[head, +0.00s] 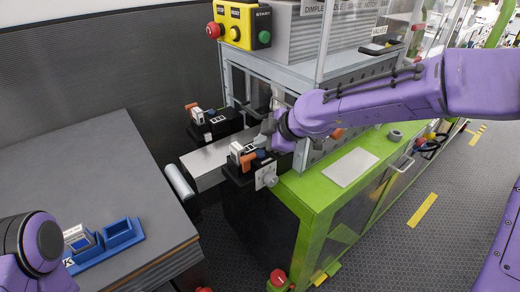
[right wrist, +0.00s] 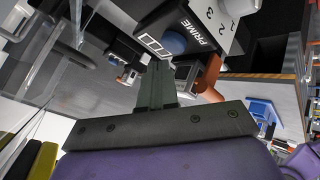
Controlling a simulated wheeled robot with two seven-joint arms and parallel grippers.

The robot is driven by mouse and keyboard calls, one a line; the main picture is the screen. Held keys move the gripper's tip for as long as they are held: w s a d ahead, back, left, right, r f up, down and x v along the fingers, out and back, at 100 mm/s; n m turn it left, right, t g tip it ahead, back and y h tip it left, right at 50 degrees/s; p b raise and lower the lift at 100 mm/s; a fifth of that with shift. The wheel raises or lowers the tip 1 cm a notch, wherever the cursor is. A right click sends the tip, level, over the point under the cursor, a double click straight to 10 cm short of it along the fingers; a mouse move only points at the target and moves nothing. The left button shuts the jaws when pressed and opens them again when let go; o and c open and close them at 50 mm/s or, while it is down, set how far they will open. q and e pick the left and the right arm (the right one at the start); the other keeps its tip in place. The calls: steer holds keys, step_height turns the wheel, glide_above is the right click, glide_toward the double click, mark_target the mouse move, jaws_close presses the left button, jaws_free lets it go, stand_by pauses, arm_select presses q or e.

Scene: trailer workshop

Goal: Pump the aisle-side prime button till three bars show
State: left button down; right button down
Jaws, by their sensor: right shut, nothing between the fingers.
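The nearer black pump unit (head: 237,176) stands at the end of the green bench, on the aisle side. It has a blue button (head: 261,154). In the right wrist view the blue button (right wrist: 173,42) sits beside the word PRIME (right wrist: 195,35), with the numerals 1, 2 and 3 on a white face (right wrist: 228,16). I cannot tell how many bars show. My right gripper (right wrist: 155,80) is shut and empty, its fingertips close to the button; I cannot tell if they touch. In the head view this gripper (head: 268,135) is just above the unit. My left gripper is out of view.
A second black unit (head: 215,124) stands farther back, across a pale strip (head: 212,160). The clear-walled machine (head: 320,85) rises close behind my right gripper. A grey table (head: 80,165) with a blue tray (head: 110,238) is at left. The aisle floor (head: 400,225) is open at right.

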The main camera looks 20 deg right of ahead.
mark_target(262, 154)
step_height(262, 154, up, 5)
steer(key=p, duration=0.4)
steer(key=shift+r+p, duration=0.1)
steer(key=shift+p, duration=0.3)
stand_by(0.6)
